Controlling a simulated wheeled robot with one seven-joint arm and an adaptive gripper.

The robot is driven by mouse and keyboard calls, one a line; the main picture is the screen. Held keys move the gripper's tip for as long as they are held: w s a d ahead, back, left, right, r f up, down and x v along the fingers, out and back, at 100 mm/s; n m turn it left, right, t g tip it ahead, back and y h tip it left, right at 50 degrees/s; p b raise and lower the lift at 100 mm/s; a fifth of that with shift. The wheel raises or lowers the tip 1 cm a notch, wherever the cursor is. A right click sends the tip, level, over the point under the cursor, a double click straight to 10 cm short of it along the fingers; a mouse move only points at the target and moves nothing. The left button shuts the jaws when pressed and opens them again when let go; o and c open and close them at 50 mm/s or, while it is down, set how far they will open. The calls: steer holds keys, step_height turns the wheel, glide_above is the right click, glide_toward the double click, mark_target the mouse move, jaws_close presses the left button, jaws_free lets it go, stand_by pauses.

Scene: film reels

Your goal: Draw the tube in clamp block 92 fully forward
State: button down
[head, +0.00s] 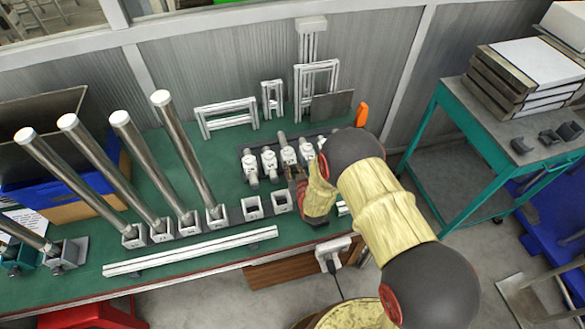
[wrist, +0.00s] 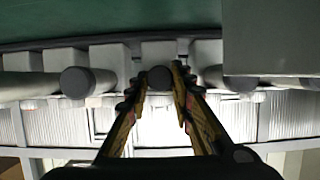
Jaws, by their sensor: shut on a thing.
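A row of small white clamp blocks (head: 268,161) stands on the green bench, each with a short grey tube through it. No block number is legible, so I cannot tell which is 92. My gripper (head: 297,174) is at the front of the row, near the middle block. In the wrist view, my gripper (wrist: 158,82) has one finger on each side of a tube (wrist: 160,77) with a dark round end, and is shut on it. Another dark-ended tube (wrist: 77,82) lies to its left, apart from the fingers. My arm hides the right end of the row.
Tall leaning metal tubes (head: 183,150) stand in holders at the left. Empty square holders (head: 253,207) are in front of the row. A white rail (head: 190,252) lies along the front edge. White frames (head: 227,117) and an orange object (head: 362,115) stand behind.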

steer(key=shift+s, duration=0.1)
steer(key=s, duration=0.2)
steer(key=s+d, duration=0.1)
steer(key=s, duration=0.2)
steer(key=s+d, duration=0.1)
steer(key=s, duration=0.1)
steer(key=shift+s+d, duration=0.1)
steer(key=shift+s, duration=0.15)
steer(key=c, duration=1.5)
jaws_free()
steer(key=shift+c, duration=0.2)
steer(key=shift+s, duration=0.1)
steer(key=v, duration=0.7)
steer(key=shift+s+r, duration=0.15)
steer(key=shift+s, duration=0.2)
steer(key=shift+d, duration=0.15)
